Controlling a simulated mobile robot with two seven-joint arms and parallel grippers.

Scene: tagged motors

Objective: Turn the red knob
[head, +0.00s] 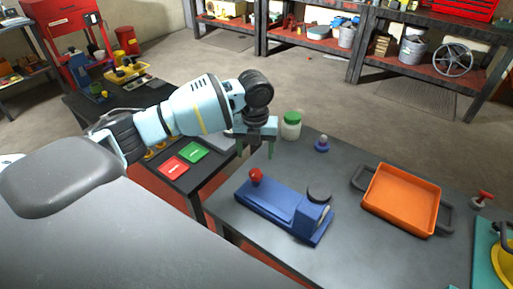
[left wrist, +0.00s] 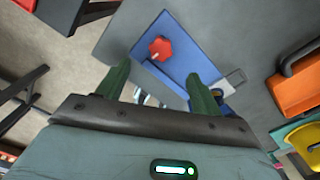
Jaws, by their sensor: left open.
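The red knob (head: 256,175) stands on the left end of a blue fixture (head: 284,211) on the dark table. In the left wrist view the red knob (left wrist: 160,49) sits on the blue plate (left wrist: 181,37), ahead of the fingertips and between their lines. My left gripper (head: 256,150) is open and empty, above and just behind the knob in the head view, with its green fingers pointing down. It also shows in the left wrist view (left wrist: 157,78), apart from the knob. My right gripper is not in view.
An orange tray (head: 402,200) with dark handles lies to the right. A green-lidded jar (head: 291,125) and a small blue-and-grey object (head: 322,144) stand behind the fixture. A dark round disc (head: 319,191) is near its right end. Red and green cards (head: 173,167) lie on the left table.

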